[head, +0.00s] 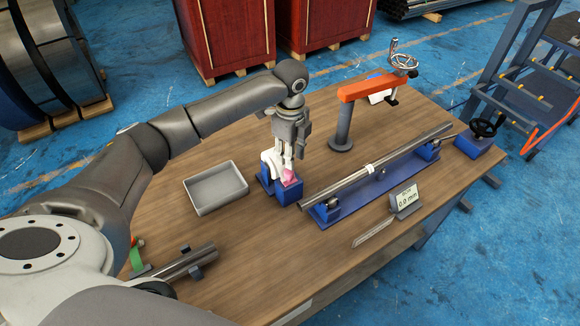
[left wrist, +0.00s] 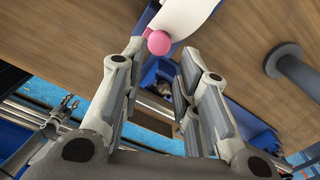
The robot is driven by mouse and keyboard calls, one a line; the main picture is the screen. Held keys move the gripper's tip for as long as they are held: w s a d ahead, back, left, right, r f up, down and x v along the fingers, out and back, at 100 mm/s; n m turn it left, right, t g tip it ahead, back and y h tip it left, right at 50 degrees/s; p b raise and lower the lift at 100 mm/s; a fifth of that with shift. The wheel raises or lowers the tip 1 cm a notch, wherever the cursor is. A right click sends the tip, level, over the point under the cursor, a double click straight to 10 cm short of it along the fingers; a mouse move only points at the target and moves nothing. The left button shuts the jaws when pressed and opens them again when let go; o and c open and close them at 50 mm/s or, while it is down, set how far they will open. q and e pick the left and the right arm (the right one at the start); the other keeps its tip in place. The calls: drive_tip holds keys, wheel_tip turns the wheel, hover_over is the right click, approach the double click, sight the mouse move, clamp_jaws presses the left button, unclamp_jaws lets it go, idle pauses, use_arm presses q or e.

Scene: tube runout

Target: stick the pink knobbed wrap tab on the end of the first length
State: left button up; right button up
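The pink knob (head: 290,176) of the wrap tab is at a small blue stand (head: 287,194) with a white part (head: 268,163) beside it. In the left wrist view the pink knob (left wrist: 159,42) is round and sits against a white strip (left wrist: 185,14). My left gripper (head: 287,165) points down over the stand. Its fingers (left wrist: 163,52) are apart, with the knob near the fingertips; I cannot tell whether they touch it. A long steel tube (head: 385,163) lies across a blue fixture, with a white band near its middle.
A grey tray (head: 216,204) is left of the stand. An orange clamp-like tool (head: 372,87) stands behind the fixture. A "0.0 mm" display (head: 407,198) stands in front. Short metal tubes (head: 182,264) lie at the near left. Bare wood lies between.

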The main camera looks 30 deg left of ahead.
sight(288, 170)
use_arm(q)
drive_tip(key=shift+s+a+f, duration=0.1)
drive_tip(key=shift+s+f, duration=0.15)
drive_tip(key=shift+f, duration=0.8)
drive_tip(key=shift+w+f, duration=0.1)
drive_tip(key=shift+f, duration=0.25)
drive_tip(key=f+p, duration=0.1)
drive_tip(key=f, duration=0.1)
drive_tip(key=f+p, duration=0.1)
drive_tip(key=f, duration=0.1)
drive_tip(key=shift+w+a+f+p, duration=0.1)
drive_tip(key=shift+a+f+p, duration=0.1)
drive_tip(key=shift+p, duration=0.15)
drive_tip(key=shift+f, duration=0.45)
drive_tip(key=shift+c, duration=2.5)
drive_tip(key=shift+w+r+b, duration=0.1)
drive_tip(key=shift+r+b, duration=0.6)
drive_tip(key=shift+r, duration=0.1)
drive_tip(key=s+d+r+b, duration=0.3)
drive_tip(key=s+r+b, duration=0.1)
drive_tip(key=s+r, duration=0.7)
drive_tip(key=s, duration=0.3)
drive_tip(key=shift+r, duration=0.2)
use_arm(e)
wheel_tip(288, 170, down, 2)
drive_tip(key=shift+w+a+f, duration=0.1)
drive_tip(key=shift+a+f, duration=0.05)
drive_tip(key=shift+f, duration=0.05)
